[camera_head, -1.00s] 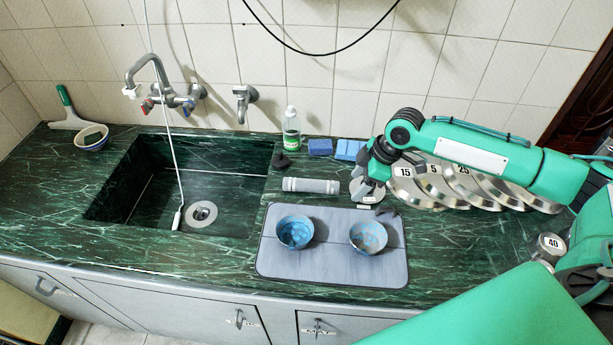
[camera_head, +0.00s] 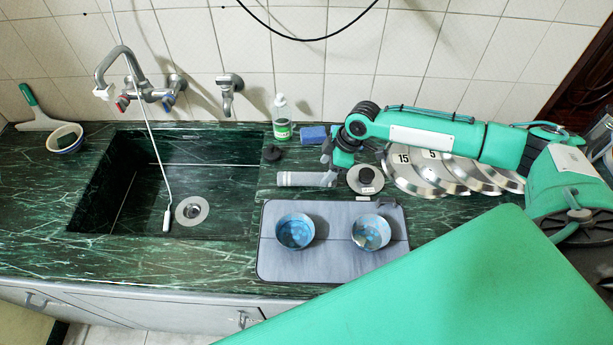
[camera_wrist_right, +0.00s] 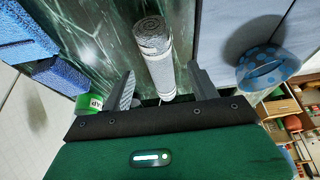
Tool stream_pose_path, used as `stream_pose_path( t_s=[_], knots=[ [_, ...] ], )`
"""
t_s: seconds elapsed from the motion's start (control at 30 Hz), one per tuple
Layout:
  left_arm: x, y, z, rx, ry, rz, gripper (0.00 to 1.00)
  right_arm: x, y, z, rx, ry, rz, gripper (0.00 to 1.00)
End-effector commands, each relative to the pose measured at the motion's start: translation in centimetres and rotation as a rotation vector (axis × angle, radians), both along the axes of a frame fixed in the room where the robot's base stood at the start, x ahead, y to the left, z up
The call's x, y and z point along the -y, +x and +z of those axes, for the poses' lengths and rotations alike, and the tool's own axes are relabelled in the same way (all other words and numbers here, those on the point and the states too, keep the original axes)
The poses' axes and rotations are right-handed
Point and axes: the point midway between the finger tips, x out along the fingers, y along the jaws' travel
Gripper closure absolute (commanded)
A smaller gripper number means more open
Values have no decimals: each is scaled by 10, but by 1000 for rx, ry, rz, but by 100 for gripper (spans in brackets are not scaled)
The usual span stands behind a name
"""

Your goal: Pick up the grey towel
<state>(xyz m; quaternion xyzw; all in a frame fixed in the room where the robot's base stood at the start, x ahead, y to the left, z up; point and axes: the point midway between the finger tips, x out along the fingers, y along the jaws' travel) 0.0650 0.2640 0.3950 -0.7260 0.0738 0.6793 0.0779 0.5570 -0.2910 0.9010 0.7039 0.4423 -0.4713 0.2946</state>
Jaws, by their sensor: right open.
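The grey towel (camera_head: 300,179) is a rolled cylinder lying on the dark green marble counter, just behind the grey mat. My right gripper (camera_head: 328,165) is at the towel's right end in the head view, and its fingers hide part of that end. In the right wrist view the roll (camera_wrist_right: 156,58) runs between the two spread fingers of my right gripper (camera_wrist_right: 162,88). The fingers are open, one on either side of the roll, with gaps visible. My left gripper is not in view.
Two blue bowls (camera_head: 295,231) (camera_head: 371,232) stand on the grey mat (camera_head: 330,264). A soap bottle (camera_head: 282,118), a black stopper (camera_head: 272,153) and a blue sponge (camera_head: 312,134) are behind the towel. Metal lids (camera_head: 410,172) are at right, the sink (camera_head: 145,205) at left.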

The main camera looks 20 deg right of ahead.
Motion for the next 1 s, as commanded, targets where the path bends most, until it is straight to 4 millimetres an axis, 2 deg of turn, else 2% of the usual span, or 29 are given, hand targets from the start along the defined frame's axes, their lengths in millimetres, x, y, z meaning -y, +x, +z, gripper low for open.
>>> stream_pose_path(
  t_s=[0.27, 0.5, 0.77, 1.0],
  knots=[
    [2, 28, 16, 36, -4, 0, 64, -11, 8, -19, -3, -1, 1, 40],
    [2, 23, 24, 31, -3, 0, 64, -20, 13, -47, -2, -1, -1, 40],
    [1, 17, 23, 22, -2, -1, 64, -21, 14, -51, 0, -1, 0, 40],
    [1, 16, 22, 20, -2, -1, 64, -21, 14, -51, 0, -1, 0, 85]
  ],
)
